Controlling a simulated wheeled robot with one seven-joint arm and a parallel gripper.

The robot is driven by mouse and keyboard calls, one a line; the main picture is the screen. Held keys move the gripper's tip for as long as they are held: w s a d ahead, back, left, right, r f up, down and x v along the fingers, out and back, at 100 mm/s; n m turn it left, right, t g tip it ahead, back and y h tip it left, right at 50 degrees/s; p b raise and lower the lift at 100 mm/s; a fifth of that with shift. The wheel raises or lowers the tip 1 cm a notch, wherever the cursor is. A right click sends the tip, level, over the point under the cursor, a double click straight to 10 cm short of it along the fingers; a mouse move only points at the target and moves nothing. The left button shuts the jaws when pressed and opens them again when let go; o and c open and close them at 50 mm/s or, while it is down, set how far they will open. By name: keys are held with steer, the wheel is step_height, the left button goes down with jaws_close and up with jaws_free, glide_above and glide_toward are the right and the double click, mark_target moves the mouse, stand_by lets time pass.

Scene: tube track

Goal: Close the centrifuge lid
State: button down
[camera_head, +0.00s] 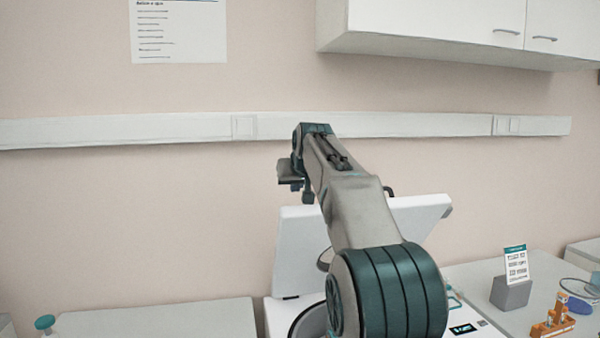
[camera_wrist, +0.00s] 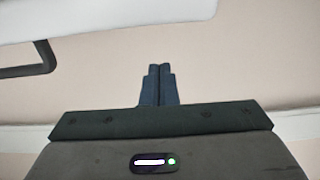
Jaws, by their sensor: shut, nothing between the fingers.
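The centrifuge lid (camera_head: 298,250) is a white panel that stands raised and tilted above the white centrifuge body (camera_head: 283,312). My arm crosses in front and hides its middle. A bit of dark handle (camera_head: 388,190) shows at the lid's top edge, right of my arm. In the wrist view a white edge of the lid (camera_wrist: 150,20) fills the top, with the dark bar handle (camera_wrist: 48,62) at the left. My gripper (camera_wrist: 160,68) is shut and empty, with its fingers together. It appears apart from the lid and handle, near the lid's top.
A pink wall with white trunking (camera_head: 400,124) is behind, and white cupboards (camera_head: 440,25) hang at upper right. On the right bench are a card in a grey holder (camera_head: 512,285), an orange rack (camera_head: 553,318) and a blue item (camera_head: 579,307). The left bench top (camera_head: 155,322) looks mostly clear.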

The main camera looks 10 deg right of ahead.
mark_target(299, 205)
steer(key=shift+w+f, duration=0.15)
steer(key=shift+f, duration=0.3)
steer(key=shift+s+f+b, duration=0.2)
steer(key=shift+s+f, duration=0.05)
steer(key=shift+s, duration=0.4)
steer(key=shift+s+f+b, duration=0.15)
steer(key=shift+s+f, duration=0.05)
steer(key=shift+s, duration=0.4)
steer(key=shift+s+f, duration=0.15)
steer(key=shift+f, duration=0.15)
steer(key=shift+s, duration=0.2)
steer(key=shift+f, duration=0.1)
steer(key=shift+f, duration=0.1)
